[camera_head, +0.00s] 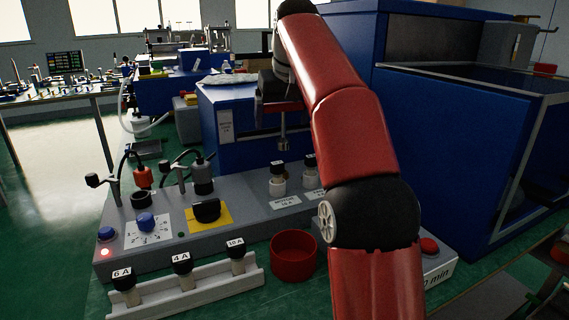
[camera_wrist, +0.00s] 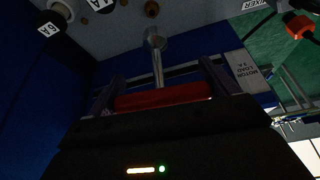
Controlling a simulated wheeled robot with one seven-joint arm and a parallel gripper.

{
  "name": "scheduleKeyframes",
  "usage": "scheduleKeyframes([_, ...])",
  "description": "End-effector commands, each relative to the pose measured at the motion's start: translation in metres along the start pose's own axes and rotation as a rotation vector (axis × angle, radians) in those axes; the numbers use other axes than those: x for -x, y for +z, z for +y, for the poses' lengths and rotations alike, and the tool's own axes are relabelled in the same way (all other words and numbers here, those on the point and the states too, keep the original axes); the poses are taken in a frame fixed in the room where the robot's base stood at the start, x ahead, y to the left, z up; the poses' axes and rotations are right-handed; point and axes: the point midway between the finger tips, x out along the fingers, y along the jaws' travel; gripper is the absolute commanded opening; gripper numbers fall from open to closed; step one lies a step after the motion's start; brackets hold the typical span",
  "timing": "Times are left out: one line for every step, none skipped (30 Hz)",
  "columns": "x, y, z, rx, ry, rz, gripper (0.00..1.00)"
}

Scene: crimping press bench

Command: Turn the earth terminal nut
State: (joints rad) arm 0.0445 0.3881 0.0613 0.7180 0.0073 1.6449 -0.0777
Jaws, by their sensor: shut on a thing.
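My gripper (camera_head: 282,104) is shut on the red handle (camera_wrist: 162,98) of a nut driver, with a dark finger on each side of it. The driver's metal shaft and socket (camera_head: 283,144) point down in the head view, in front of a blue cabinet. In the wrist view the socket (camera_wrist: 155,40) points away from the fingers toward the grey panel. A small rounded thing (camera_wrist: 151,8) shows just beyond the socket. I cannot tell if it is the earth terminal nut. The socket looks apart from it. No nut is clearly visible in the head view.
The grey control panel (camera_head: 240,210) carries knobs, plugs and two capped fuses (camera_head: 278,180). A fuse rack (camera_head: 190,290) and a red cup (camera_head: 293,256) stand in front. The blue cabinet (camera_head: 245,125) rises close behind the driver; a larger blue machine (camera_head: 450,130) stands right.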

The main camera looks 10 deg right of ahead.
Motion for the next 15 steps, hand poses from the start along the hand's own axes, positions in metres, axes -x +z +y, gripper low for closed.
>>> scheduleKeyframes([0.0, 0.0, 0.0, 0.0, 0.0, 0.001, 0.63])
scheduleKeyframes([0.0, 0.0, 0.0, 0.0, 0.0, 0.001, 0.63])
scheduleKeyframes([0.0, 0.0, 0.0, 0.0, 0.0, 0.001, 0.63])
scheduleKeyframes([0.0, 0.0, 0.0, 0.0, 0.0, 0.001, 0.63])
scheduleKeyframes([-0.001, 0.001, 0.0, 0.0, 0.0, 0.001, 0.63])
scheduleKeyframes([-0.003, 0.001, 0.0, 0.0, 0.0, 0.001, 0.63])
scheduleKeyframes([-0.004, 0.002, 0.0, 0.0, 0.0, 0.001, 0.63])
scheduleKeyframes([-0.006, 0.003, 0.0, 0.0, 0.0, 0.001, 0.63])
scheduleKeyframes([-0.009, 0.004, 0.0, 0.0, 0.0, 0.001, 0.63])
scheduleKeyframes([-0.011, 0.005, 0.0, 0.0, 0.0, 0.001, 0.63])
scheduleKeyframes([-0.014, 0.006, 0.0, 0.0, 0.0, 0.001, 0.63])
scheduleKeyframes([-0.017, 0.007, 0.0, -0.001, 0.0, 0.001, 0.63])
scheduleKeyframes([-0.019, 0.008, 0.0, -0.001, 0.0, 0.001, 0.63])
scheduleKeyframes([-0.021, 0.009, 0.0, -0.001, 0.0, 0.001, 0.63])
scheduleKeyframes([-0.024, 0.01, 0.0, -0.001, 0.0, 0.001, 0.63])
